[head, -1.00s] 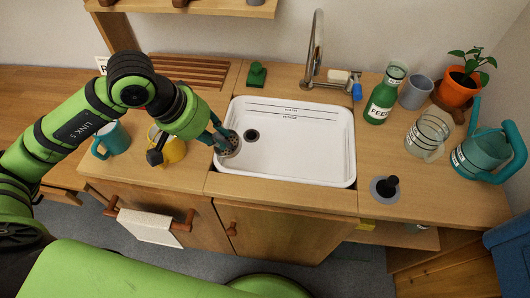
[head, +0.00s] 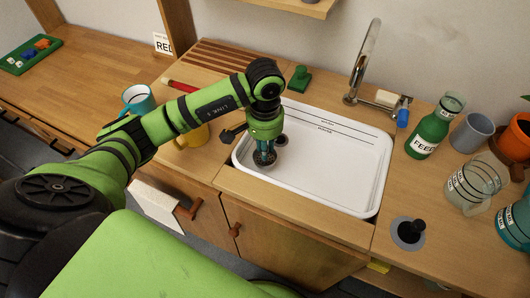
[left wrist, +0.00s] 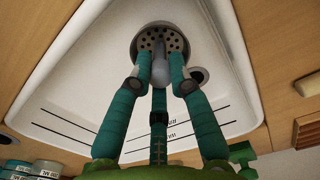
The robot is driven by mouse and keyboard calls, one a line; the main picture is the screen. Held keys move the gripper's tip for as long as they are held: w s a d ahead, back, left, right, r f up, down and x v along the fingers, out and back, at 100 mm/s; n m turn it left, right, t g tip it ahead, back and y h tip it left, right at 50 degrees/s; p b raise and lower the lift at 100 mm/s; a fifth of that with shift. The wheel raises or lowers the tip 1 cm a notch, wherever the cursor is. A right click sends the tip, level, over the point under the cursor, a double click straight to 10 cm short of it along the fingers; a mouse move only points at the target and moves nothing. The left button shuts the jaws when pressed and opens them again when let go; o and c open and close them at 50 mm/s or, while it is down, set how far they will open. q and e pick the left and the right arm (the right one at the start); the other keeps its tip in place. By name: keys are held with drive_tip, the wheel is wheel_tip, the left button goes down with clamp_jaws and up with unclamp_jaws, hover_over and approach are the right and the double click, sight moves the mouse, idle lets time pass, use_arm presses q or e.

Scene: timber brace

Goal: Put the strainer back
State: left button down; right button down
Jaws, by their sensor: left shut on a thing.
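My left gripper (head: 265,149) points down inside the left part of the white sink basin (head: 330,175). It is shut on the strainer (head: 264,162), a round grey metal piece with holes. In the left wrist view the strainer (left wrist: 162,37) shows at the fingertips, its knob between the teal fingers (left wrist: 160,72). The dark drain hole (head: 282,140) lies uncovered just behind and right of the strainer; it also shows partly behind a finger in the left wrist view (left wrist: 202,76). I cannot tell whether the strainer touches the basin floor. My right gripper is not in view.
A tap (head: 364,65) stands behind the sink. A green bottle (head: 434,128), grey cup (head: 471,132) and clear jug (head: 470,186) stand to the right. A black knob on a grey disc (head: 409,232) is at the front right. A yellow mug (head: 193,136) stands left. The basin's right side is clear.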

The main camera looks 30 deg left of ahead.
use_arm(q)
wheel_tip(320, 180, down, 3)
drive_tip(key=shift+f, duration=0.1)
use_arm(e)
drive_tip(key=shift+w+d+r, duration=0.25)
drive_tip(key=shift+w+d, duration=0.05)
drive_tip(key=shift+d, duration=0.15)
use_arm(q)
drive_tip(key=shift+f, duration=0.1)
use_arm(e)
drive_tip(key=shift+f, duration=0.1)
use_arm(q)
drive_tip(key=shift+f, duration=0.1)
drive_tip(key=c, duration=1.2)
unclamp_jaws()
drive_tip(key=shift+o, duration=0.2)
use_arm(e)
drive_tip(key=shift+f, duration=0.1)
use_arm(q)
drive_tip(key=shift+r, duration=0.2)
wheel_tip(320, 180, up, 12)
drive_tip(key=shift+b, duration=0.7)
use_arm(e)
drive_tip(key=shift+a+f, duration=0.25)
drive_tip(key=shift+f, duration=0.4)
